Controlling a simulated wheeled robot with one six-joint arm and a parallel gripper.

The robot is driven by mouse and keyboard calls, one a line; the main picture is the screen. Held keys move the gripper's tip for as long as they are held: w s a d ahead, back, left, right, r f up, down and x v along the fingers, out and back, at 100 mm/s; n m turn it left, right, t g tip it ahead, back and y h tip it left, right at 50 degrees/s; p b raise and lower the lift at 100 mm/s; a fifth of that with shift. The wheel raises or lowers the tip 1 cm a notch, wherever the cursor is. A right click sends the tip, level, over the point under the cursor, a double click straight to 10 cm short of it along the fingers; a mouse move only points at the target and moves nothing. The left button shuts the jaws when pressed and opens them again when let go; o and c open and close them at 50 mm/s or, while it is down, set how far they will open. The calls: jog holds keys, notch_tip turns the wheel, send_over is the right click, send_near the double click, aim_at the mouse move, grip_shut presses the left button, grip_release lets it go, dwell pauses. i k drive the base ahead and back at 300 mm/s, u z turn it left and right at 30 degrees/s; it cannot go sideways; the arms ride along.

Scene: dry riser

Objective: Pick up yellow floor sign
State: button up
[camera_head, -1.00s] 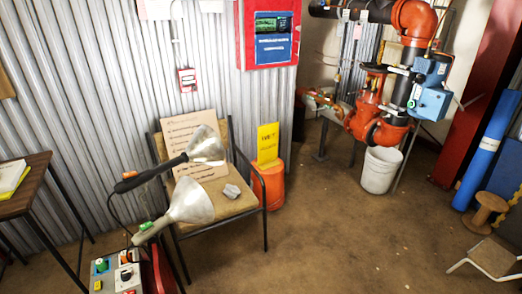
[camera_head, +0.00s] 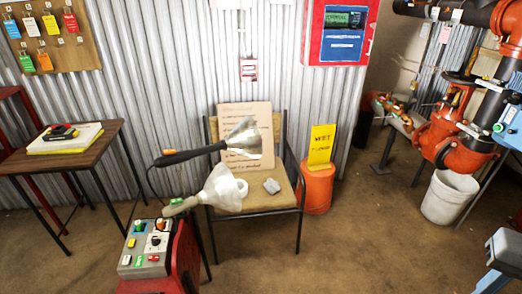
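The yellow floor sign (camera_head: 321,146) is a thin upright panel with dark lettering on top, reading roughly "WET FLOOR". It stands at or on an orange-red bucket-like container (camera_head: 317,190), right of the chair and in front of the corrugated wall. Its lower edge meets the container's top; I cannot tell whether it rests on it or stands in it. My gripper is not in view.
A chair (camera_head: 252,193) with a cardboard notice and a grey lump stands left of the sign. A lamp (camera_head: 243,140), a funnel-like item (camera_head: 223,188) and a button box (camera_head: 148,246) are nearer. A white bucket (camera_head: 450,197) is right. Floor before the sign is clear.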

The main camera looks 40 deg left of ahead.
aim_at(322, 137)
jog(key=u, duration=0.4)
jog(key=i, duration=1.85)
jog(key=z, duration=0.35)
jog(key=i, duration=1.2)
jog(key=u, duration=0.7)
jog(key=i, duration=0.45)
jog(key=u, duration=0.25)
